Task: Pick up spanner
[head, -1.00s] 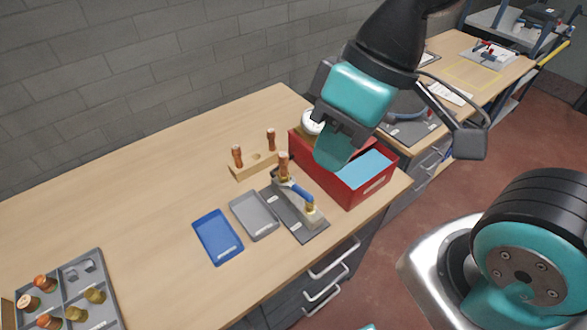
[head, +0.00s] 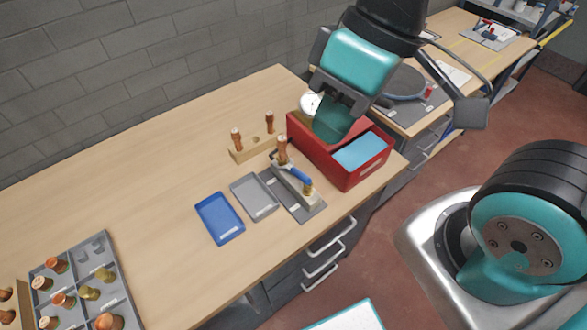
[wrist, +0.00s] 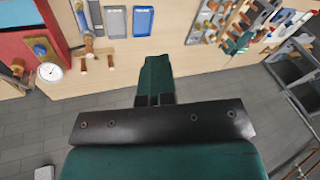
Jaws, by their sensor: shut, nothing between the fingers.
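I cannot make out a spanner for certain in either view. My gripper (head: 330,124) is shut and empty, with its fingers in front of the red box (head: 352,172) in the head view. I cannot tell whether the fingertips are above the box or inside it. In the wrist view, my closed fingers (wrist: 156,68) point toward the bench, with nothing held. A fitting with a blue handle (head: 297,174) stands on a dark plate beside the red box. It also shows near the top left of the wrist view (wrist: 86,22).
A blue tray (head: 220,218) and a grey tray (head: 254,197) lie empty on the bench. A wooden block (head: 252,150) holds copper-coloured parts. A divided grey tray (head: 112,260) holds several fittings. A round gauge (head: 310,103) is behind the red box. The bench's middle left is clear.

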